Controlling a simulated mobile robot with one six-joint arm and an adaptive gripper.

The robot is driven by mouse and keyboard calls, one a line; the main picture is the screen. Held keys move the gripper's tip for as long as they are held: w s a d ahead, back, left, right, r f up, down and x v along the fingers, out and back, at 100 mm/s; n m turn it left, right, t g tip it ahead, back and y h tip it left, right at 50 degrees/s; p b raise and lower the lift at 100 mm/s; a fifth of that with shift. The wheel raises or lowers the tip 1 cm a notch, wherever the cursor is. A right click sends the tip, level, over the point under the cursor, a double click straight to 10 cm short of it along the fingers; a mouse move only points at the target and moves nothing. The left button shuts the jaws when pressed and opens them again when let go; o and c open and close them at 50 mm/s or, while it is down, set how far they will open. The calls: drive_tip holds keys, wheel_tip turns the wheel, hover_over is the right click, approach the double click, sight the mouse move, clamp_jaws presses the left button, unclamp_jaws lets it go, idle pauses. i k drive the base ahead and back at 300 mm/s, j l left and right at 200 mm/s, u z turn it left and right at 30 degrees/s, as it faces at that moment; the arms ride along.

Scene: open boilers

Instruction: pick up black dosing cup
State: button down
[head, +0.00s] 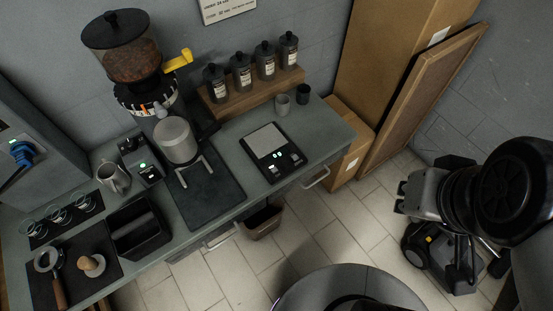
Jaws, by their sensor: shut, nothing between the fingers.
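The black dosing cup (303,94) is a small dark cup standing upright near the back right of the grey-green counter (328,128). It is just right of a similar light grey cup (282,104), in front of the right end of a wooden rack. My gripper (402,198) is at the right of the head view, out over the floor beyond the counter's right end. It points left, is shut and holds nothing. It is well apart from the cup. My arm hides part of its shape.
A scale (268,140) lies left of the cups. A wooden rack (256,90) holds several dark bottles. A grinder (130,65) stands further left. Cardboard boxes (385,60) and a framed panel (425,98) lean right of the counter. Tiled floor (345,225) is open in front.

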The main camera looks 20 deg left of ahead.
sight(303, 91)
drive_tip(key=i+u, duration=0.25)
drive_tip(key=i, duration=0.35)
drive_tip(key=i+l+u, duration=0.25)
drive_tip(key=i, duration=0.35)
drive_tip(key=j, duration=0.1)
